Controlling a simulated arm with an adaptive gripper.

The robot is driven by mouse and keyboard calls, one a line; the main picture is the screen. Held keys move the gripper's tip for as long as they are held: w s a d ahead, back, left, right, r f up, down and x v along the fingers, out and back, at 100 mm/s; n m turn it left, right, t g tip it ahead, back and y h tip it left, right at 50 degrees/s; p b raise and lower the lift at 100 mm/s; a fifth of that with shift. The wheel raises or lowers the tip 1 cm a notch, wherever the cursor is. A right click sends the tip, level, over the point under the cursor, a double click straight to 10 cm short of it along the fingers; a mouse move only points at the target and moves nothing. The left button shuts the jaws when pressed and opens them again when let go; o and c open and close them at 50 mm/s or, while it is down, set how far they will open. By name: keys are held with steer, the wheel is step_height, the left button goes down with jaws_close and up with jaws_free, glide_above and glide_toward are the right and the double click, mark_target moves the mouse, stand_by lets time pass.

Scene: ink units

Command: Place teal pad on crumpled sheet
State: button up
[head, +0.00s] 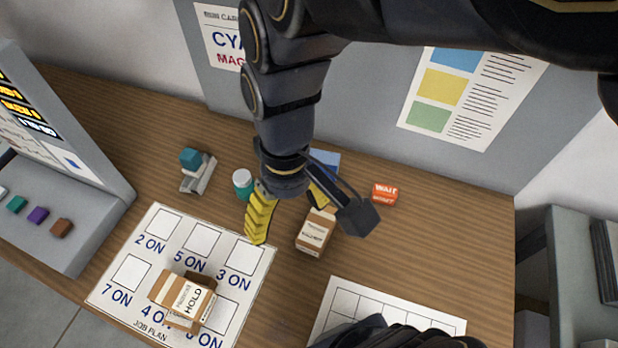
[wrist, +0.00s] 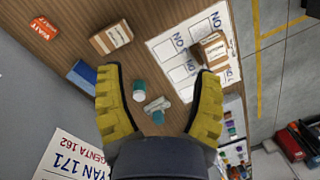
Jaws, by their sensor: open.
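My gripper (head: 290,224) is open and empty above the desk, its yellow fingers spread wide in the wrist view (wrist: 159,72). A teal block (head: 190,158) sits on or against a small grey-white piece (head: 199,175) at the back left. In the wrist view the teal block (wrist: 158,117) and grey-white piece (wrist: 156,104) lie between the fingers, well below them. A small teal piece (head: 17,205) also sits on the console at left. I cannot tell which is the teal pad. No sheet is clearly crumpled; whether the grey-white piece is one is unclear.
A teal jar with a white lid (head: 243,184) stands beside the gripper. A carton (head: 315,232) is right of it. A tilted HOLD carton (head: 186,296) lies on the job plan sheet (head: 150,240). An orange WAIT block (head: 385,194) is farther right.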

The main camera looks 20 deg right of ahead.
steer(key=s+d+m, duration=0.2)
steer(key=s, duration=0.5)
steer(key=shift+d+g+h, duration=0.15)
steer(key=shift+g+h, duration=0.15)
steer(key=shift+g, duration=0.1)
